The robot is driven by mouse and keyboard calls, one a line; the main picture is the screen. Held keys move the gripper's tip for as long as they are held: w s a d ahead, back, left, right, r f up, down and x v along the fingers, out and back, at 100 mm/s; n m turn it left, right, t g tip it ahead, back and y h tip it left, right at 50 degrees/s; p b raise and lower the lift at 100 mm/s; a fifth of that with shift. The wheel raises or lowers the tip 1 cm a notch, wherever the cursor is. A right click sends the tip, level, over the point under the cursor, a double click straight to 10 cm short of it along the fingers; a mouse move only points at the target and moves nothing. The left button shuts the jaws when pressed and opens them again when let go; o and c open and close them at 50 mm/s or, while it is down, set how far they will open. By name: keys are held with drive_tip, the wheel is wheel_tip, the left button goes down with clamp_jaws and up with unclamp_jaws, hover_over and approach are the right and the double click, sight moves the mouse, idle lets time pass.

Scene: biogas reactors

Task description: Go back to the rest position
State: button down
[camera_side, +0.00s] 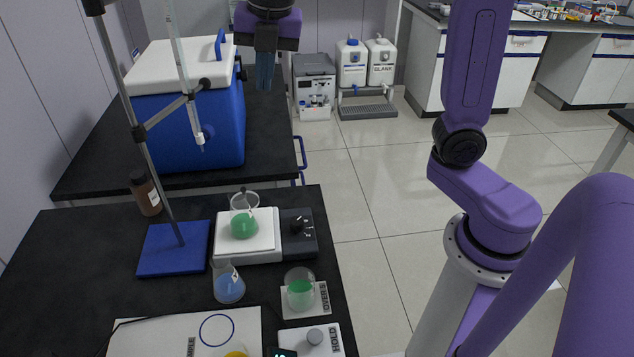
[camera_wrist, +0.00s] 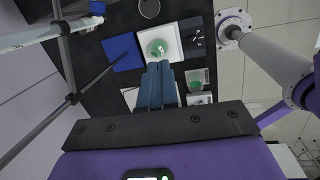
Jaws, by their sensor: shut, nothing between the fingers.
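My gripper (camera_side: 264,72) is raised high above the bench, at the top of the side view, and points down. Its blue fingers are together with nothing between them. In the wrist view the closed fingers (camera_wrist: 159,72) stand in the middle, over the bench, and hide part of it. A flask with green liquid (camera_side: 243,224) stands on the white stirrer plate (camera_side: 262,243), well below my gripper. A flask with blue liquid (camera_side: 228,286) stands in front of the plate. A beaker with green liquid (camera_side: 300,290) stands on the OVER label card (camera_side: 323,300).
A metal stand (camera_side: 150,165) on a blue base (camera_side: 174,250) rises at the left, with a clamped glass tube (camera_side: 187,90). A blue cooler (camera_side: 190,120) with a white lid stands behind. A brown bottle (camera_side: 146,194) is at the back left. The air around my gripper is clear.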

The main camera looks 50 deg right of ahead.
drive_tip(key=s+d+f+m, duration=0.1)
drive_tip(key=s+f+m, duration=0.3)
drive_tip(key=s, duration=0.4)
drive_tip(key=s+d+f+m+g, duration=0.1)
drive_tip(key=s+d+f+m, duration=0.1)
drive_tip(key=s+f+m, duration=0.3)
drive_tip(key=s+d+f+m+g, duration=0.1)
drive_tip(key=s+f+m, duration=0.3)
drive_tip(key=s, duration=0.7)
drive_tip(key=shift+s+d+f, duration=0.4)
drive_tip(key=shift+d+f, duration=0.25)
drive_tip(key=shift+f, duration=0.1)
